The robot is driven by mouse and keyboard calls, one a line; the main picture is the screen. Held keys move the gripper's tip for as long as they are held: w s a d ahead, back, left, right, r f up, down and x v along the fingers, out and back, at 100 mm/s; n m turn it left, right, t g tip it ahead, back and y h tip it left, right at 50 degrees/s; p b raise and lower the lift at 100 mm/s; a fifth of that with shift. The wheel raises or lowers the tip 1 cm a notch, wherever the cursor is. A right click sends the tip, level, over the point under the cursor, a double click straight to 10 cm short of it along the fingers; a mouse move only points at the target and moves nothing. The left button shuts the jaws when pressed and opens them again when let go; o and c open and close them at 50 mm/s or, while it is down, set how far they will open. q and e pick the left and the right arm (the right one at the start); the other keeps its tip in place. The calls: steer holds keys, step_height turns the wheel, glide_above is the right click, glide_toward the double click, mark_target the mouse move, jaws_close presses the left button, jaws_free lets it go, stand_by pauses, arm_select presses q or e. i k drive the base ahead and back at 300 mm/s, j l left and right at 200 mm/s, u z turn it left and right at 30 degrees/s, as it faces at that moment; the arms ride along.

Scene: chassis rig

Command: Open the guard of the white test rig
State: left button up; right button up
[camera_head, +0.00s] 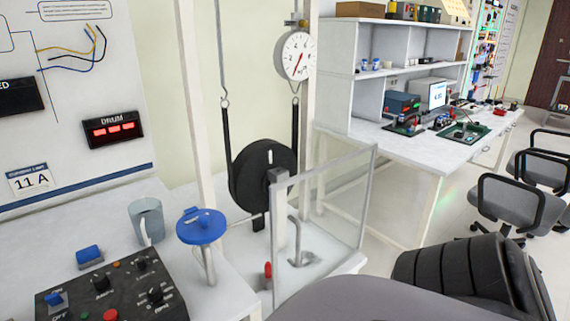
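The white test rig has tall white posts (308,110) and a white base (325,268). Its guard (335,205) is a clear panel in a pale frame, standing upright at the front right of the black drum (262,176). The drum shows through and beside it, with a dark belt looped around it. A small red part (268,270) shows low at the guard's near edge; I cannot tell whether it is a latch. The guard's lower near part is partly hidden by a grey rounded shape. Neither of my grippers is in view.
A control box (112,285) with knobs, a mug (147,222) and a blue-topped post (201,228) stand on the left bench. A dial gauge (294,55) hangs above the drum. A workbench (405,150) and chairs (516,205) are at right.

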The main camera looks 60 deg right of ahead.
mark_target(273, 188)
steer(key=z, duration=2.15)
